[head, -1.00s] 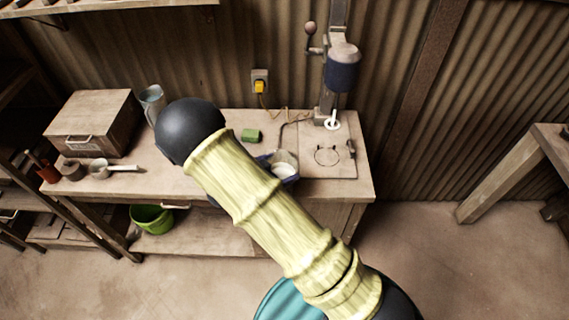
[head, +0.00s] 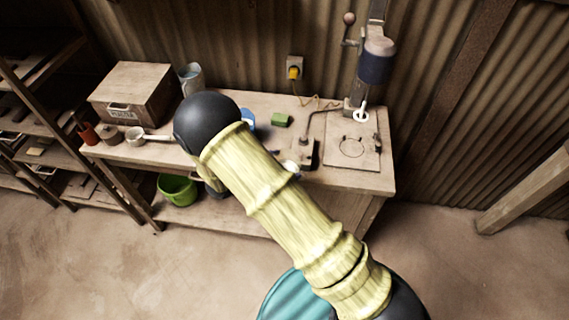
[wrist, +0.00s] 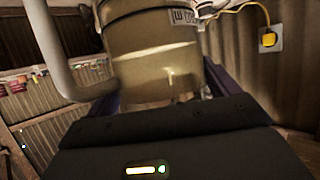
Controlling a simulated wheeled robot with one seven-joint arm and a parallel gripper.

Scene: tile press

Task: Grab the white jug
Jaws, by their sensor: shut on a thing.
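The white jug (wrist: 155,60) fills the upper middle of the wrist view. It looks tan in the shade, with a printed label near its top right and a thick grey handle at the left. My gripper (wrist: 160,93) is shut on it, with purple fingers at either side of its lower part. The jug's base is hidden behind the dark gripper body. In the head view my arm covers most of the gripper and jug. Only a small pale and purple patch shows beside the arm, over the bench's front part.
The wooden bench (head: 340,178) carries a wooden box (head: 133,93), a grey-blue pitcher (head: 190,77), a small pan (head: 136,136), a green block (head: 281,119) and a press (head: 376,62). A bracket (head: 306,152) stands near the arm. A green bucket (head: 177,189) is below.

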